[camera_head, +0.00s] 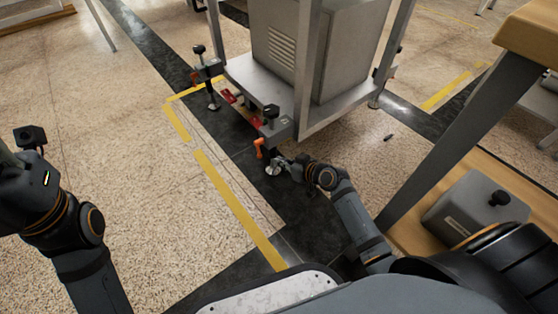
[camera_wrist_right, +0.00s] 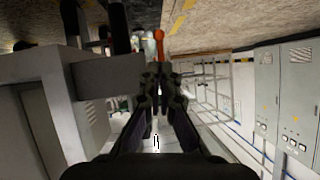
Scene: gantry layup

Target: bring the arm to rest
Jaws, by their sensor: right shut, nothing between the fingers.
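My right gripper (camera_head: 282,165) is low by the front corner of a metal machine stand (camera_head: 258,88), close to an orange-handled lever (camera_head: 259,147). In the right wrist view the gripper's fingers (camera_wrist_right: 158,80) are together with nothing seen between them. The orange lever (camera_wrist_right: 159,46) shows just beyond the fingertips there; I cannot tell whether they touch. My left arm (camera_head: 75,235) stands at the left side of the head view, and its gripper is outside the picture.
The grey cabinet (camera_head: 275,45) rests on the stand, which has red clamps (camera_head: 228,96) on its near edge. A wooden-topped bench (camera_head: 533,30) and a grey box (camera_head: 472,208) are close on the right. Yellow tape (camera_head: 240,212) marks open floor at left. Wall cabinets (camera_wrist_right: 290,95) show in the wrist view.

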